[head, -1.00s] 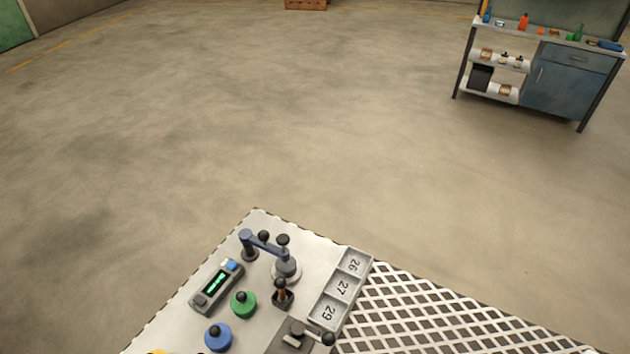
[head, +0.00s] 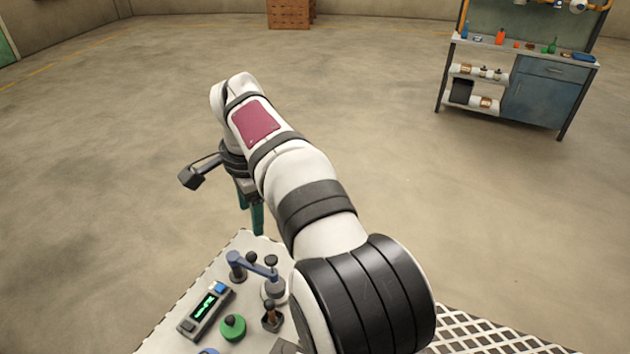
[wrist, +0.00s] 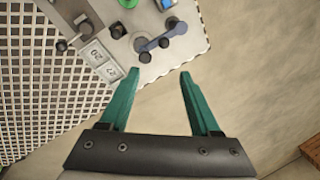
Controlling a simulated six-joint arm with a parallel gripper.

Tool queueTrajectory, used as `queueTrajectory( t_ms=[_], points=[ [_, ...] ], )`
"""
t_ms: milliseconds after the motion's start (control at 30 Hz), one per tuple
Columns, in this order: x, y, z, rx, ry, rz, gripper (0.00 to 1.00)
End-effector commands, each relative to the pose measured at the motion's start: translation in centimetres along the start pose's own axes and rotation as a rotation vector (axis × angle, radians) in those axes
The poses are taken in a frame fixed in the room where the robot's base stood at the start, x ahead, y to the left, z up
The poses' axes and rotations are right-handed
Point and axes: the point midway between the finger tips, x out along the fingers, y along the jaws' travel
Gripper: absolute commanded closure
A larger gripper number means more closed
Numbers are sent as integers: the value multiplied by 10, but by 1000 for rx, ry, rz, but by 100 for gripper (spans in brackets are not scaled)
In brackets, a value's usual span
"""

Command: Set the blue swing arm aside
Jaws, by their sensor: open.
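The blue swing arm (head: 261,267) is a short blue bar on the far corner of the light grey table plate, with a blue post at its left end and a round grey base (head: 274,292) under its other end. Dark knobs stand around it. In the wrist view the swing arm (wrist: 158,41) lies at the top, beyond the fingertips. My gripper (head: 250,210) has green fingers pointing down and sits above and beyond the plate's far corner. In the wrist view my gripper (wrist: 157,76) is open, with nothing between the fingers. It is apart from the swing arm.
A green-screened device (head: 206,309), a green round knob (head: 232,328) and a small dark block with a brown handle (head: 271,318) stand close by. Numbered trays (wrist: 102,62) and white lattice (wrist: 40,75) lie beside. A workbench (head: 520,80) stands far off; the floor between is clear.

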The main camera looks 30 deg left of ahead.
Motion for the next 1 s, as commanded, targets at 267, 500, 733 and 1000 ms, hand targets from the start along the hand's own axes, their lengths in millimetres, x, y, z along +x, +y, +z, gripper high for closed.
queueTrajectory(
  t_ms=[267,500,733,1000],
  points=[
    [52,-7,8,5,1,-1,36],
    [116,-7,8,5,1,-4,36],
    [152,-8,7,6,1,-7,36],
    [161,-9,7,5,1,-9,36]
  ],
)
